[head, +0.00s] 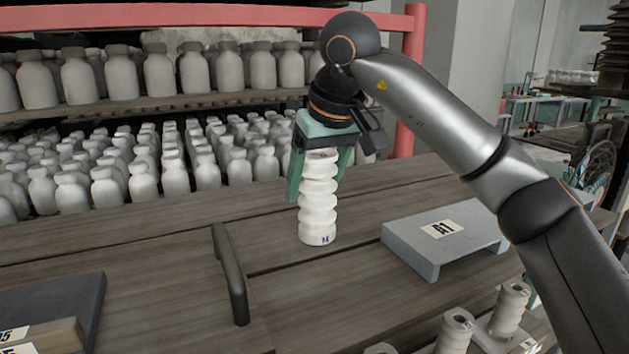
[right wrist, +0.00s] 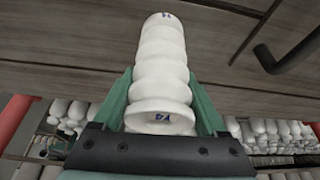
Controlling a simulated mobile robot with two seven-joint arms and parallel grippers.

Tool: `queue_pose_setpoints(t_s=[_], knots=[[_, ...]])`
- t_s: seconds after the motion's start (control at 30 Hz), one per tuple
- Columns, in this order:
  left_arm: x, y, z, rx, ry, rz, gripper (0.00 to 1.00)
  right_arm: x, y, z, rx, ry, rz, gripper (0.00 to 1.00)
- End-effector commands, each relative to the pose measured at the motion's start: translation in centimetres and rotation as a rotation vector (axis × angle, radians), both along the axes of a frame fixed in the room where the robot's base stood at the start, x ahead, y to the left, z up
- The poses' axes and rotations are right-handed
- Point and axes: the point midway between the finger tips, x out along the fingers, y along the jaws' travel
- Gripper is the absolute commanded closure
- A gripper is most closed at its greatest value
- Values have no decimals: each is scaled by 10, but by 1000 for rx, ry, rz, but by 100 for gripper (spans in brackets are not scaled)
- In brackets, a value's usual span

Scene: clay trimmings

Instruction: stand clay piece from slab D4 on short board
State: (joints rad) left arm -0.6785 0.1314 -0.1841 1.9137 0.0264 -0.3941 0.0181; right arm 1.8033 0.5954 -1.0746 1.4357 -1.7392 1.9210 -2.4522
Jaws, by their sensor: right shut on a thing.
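A white ribbed clay piece (head: 318,212) is upright in the head view, with a small dark mark near its lower end. My right gripper (head: 318,186) is shut on it from above, with green fingers on either side of its upper part. The clay piece also shows in the right wrist view (right wrist: 163,65), between the green fingers, with a blue mark on its near end. Its lower end appears at or just above the wooden boards; contact is not clear. I see no label reading D4, and cannot tell which surface is the short board. My left gripper is out of view.
A grey slab (head: 410,250) labelled A1 stands right of the piece. A dark handle (head: 230,275) is to the left. A dark slab (head: 88,300) is at lower left. Ribbed pieces (head: 456,328) stand at lower right. Bottles (head: 158,72) crowd the shelves behind.

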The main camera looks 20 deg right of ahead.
Motion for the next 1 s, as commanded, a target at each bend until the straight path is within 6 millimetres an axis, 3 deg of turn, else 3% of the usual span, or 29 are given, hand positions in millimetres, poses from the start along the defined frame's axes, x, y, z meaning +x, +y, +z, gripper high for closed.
queue_pose_setpoints(t_s=[0.03, 0.07, 0.23, 0.63, 1.0], knots=[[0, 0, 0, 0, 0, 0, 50, 0, 0, -1, 2, -3, -1, 100], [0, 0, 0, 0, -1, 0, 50, 0, 0, -2, 0, 1, -1, 22], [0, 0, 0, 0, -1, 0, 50, 0, 0, -2, 0, 1, -1, 3], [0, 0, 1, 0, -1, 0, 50, -2, 0, 8, 0, -1, 0, 0], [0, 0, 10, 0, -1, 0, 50, -31, -4, 81, -2, -3, -2, 0]])
